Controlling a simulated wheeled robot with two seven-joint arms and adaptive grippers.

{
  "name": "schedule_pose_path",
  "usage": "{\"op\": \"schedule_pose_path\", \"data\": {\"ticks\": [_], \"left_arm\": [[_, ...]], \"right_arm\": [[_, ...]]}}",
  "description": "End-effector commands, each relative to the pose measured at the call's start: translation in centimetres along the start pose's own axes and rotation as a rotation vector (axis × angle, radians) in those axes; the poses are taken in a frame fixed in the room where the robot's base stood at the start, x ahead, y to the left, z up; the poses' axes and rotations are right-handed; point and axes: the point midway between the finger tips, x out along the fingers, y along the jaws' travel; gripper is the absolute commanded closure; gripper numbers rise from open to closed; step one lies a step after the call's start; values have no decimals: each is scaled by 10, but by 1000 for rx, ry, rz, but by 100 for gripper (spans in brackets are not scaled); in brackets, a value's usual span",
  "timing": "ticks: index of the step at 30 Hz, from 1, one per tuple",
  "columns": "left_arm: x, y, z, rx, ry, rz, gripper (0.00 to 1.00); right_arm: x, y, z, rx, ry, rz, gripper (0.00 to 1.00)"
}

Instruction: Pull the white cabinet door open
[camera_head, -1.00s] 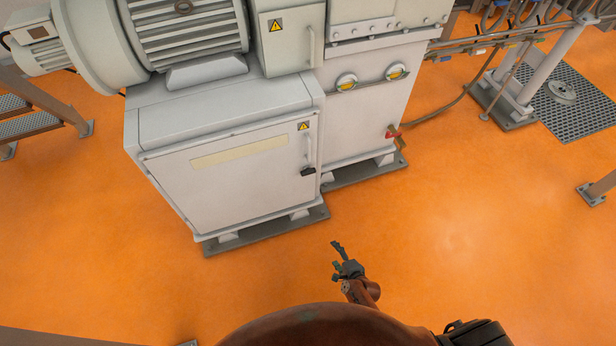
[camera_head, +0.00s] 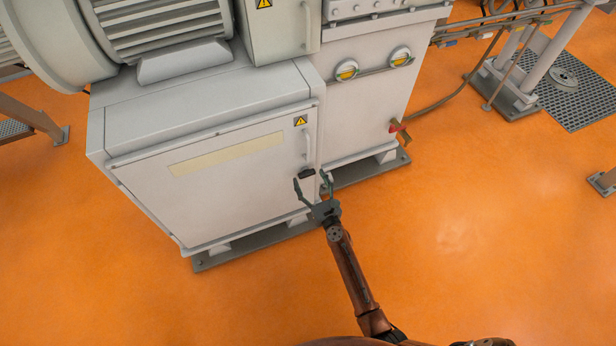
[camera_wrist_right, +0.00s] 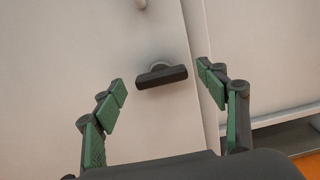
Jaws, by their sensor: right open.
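The white cabinet door (camera_head: 215,185) is shut on the front of the low cabinet, with a pale yellow strip across its upper part. A vertical white handle (camera_head: 308,143) is near its right edge, with a black latch (camera_head: 306,173) just below. My right gripper (camera_head: 310,176) is open in front of the latch. In the right wrist view, the black latch (camera_wrist_right: 161,76) shows between and a little beyond the spread fingers of the gripper (camera_wrist_right: 162,80). The fingers appear apart from it. My left gripper is not in view.
A large motor (camera_head: 165,35) sits above the cabinet. A white housing (camera_head: 365,105) with two yellow gauges and a red valve lever (camera_head: 397,127) stands to the right. The orange floor (camera_head: 460,230) is open at front and right.

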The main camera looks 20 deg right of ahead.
Motion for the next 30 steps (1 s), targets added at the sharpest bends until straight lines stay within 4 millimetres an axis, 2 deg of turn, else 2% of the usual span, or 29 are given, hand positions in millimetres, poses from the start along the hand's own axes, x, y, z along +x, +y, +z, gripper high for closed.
{"op": "schedule_pose_path", "data": {"ticks": [5,14,30], "left_arm": [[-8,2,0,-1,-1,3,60],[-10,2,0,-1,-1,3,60],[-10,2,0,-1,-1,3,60]], "right_arm": [[14,0,-2,-1,2,0,33],[15,0,-1,-2,1,0,34],[15,0,-1,-2,1,0,71]]}}
